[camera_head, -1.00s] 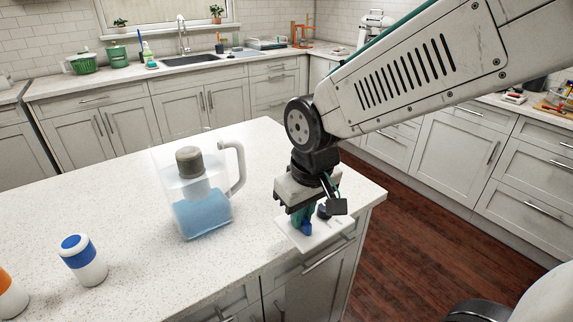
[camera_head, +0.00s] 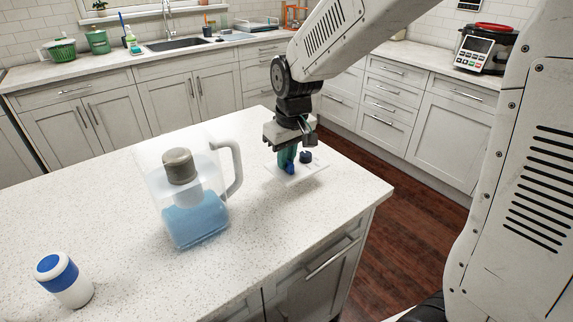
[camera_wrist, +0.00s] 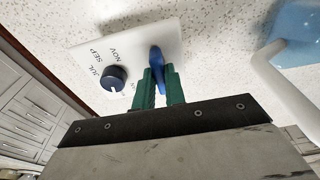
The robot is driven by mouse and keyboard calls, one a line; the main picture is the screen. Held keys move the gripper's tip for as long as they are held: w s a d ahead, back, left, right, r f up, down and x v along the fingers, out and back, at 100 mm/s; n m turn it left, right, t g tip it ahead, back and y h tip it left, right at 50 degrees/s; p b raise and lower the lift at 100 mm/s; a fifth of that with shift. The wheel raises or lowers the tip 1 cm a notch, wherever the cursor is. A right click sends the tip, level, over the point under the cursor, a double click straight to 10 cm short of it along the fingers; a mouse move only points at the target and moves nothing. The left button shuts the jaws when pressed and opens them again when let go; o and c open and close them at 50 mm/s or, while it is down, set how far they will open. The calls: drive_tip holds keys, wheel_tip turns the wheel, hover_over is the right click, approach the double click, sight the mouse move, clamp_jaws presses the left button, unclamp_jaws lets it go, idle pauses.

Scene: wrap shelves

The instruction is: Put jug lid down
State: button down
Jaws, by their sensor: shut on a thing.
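The jug lid (camera_head: 312,172) is a flat white plate with a dark blue knob and a blue grip. My gripper (camera_head: 287,163) points down and is shut on the lid's blue grip, over the counter to the right of the jug. In the wrist view the lid (camera_wrist: 140,42) shows month letters, and the green fingers (camera_wrist: 157,88) pinch the blue grip. The lid lies roughly level, low over the counter; I cannot tell whether it touches. The clear jug (camera_head: 200,222) stands upright with its top uncovered, blue water and a grey-capped filter inside.
The white counter (camera_head: 110,215) has free room around the lid and to the left of the jug. The counter's right edge (camera_head: 372,205) is close to the lid, with the wooden floor beyond.

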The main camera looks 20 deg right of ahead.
drive_tip(key=shift+w+d, duration=0.25)
drive_tip(key=shift+w, duration=0.35)
drive_tip(key=shift+w+f, duration=0.15)
drive_tip(key=shift+f, duration=0.8)
drive_tip(key=shift+w+f, duration=0.1)
drive_tip(key=shift+f, duration=0.8)
drive_tip(key=shift+f, duration=0.15)
drive_tip(key=c, duration=1.5)
unclamp_jaws()
drive_tip(key=shift+o, duration=0.2)
wheel_tip(320, 180, up, 12)
drive_tip(key=s, duration=0.2)
drive_tip(key=s+d+m, duration=0.1)
drive_tip(key=s+d, duration=0.2)
drive_tip(key=s, duration=1)
drive_tip(key=s+d+r+m, duration=0.1)
drive_tip(key=s+d+m, duration=0.1)
drive_tip(key=s, duration=1.1)
drive_tip(key=shift+s+d+m+g+h, duration=0.3)
drive_tip(key=shift+s+d, duration=0.1)
drive_tip(key=shift+d, duration=0.4)
